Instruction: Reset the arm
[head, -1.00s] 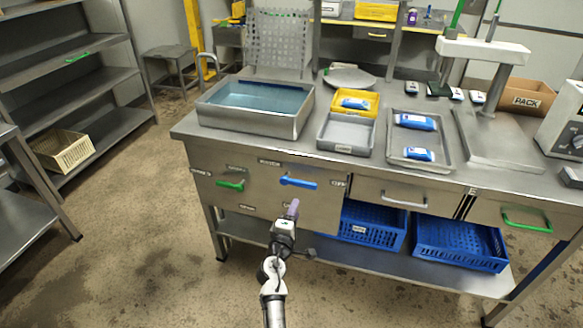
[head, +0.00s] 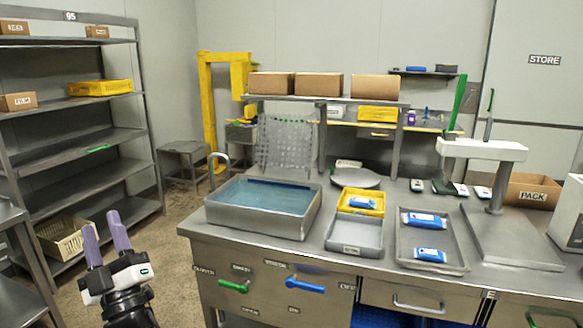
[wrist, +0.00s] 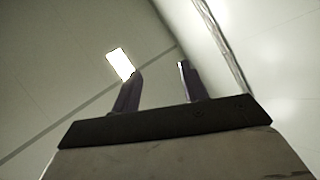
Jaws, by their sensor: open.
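My gripper (head: 104,232) is at the lower left in the head view, raised in front of the shelving and left of the steel workbench. Its two purple fingers point up and stand apart, with nothing between them. In the wrist view my gripper (wrist: 157,85) also shows its fingers apart and empty, against the pale wall and ceiling with a bright lamp.
The workbench (head: 300,247) holds a water-filled basin (head: 262,232), a yellow tray (head: 345,209), a grey tray (head: 354,250) and a tray with blue-and-white packs (head: 402,262). Shelving (head: 125,150) stands at the left. Open floor (head: 185,285) lies between shelving and bench.

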